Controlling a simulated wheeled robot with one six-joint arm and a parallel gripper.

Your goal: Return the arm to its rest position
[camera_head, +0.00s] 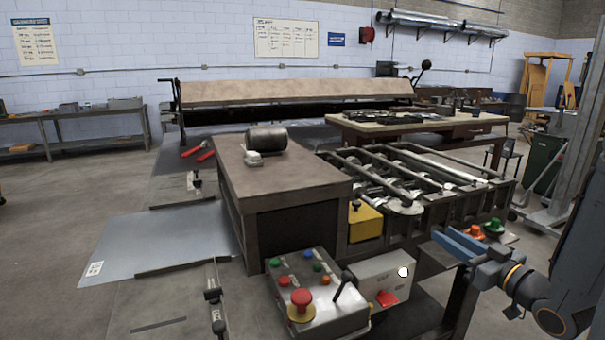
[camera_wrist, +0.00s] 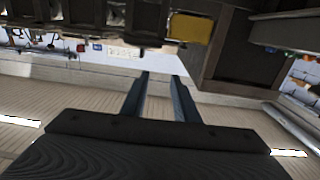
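My gripper (camera_head: 457,242) is at the lower right in the head view, with blue fingers reaching left. It is in front of the roller machine (camera_head: 412,178) and to the right of the control panel (camera_head: 318,300). In the wrist view my gripper (camera_wrist: 160,80) shows two fingers apart, with nothing between them. The arm is bent at the right edge, and part of it is out of frame.
A grey control box with a red button (camera_head: 388,297) stands close to the left of my gripper. A yellow box (camera_head: 365,222) is on the machine's side, also in the wrist view (camera_wrist: 190,27). A metal sheet (camera_head: 160,240) lies at left. Open floor shows at far left.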

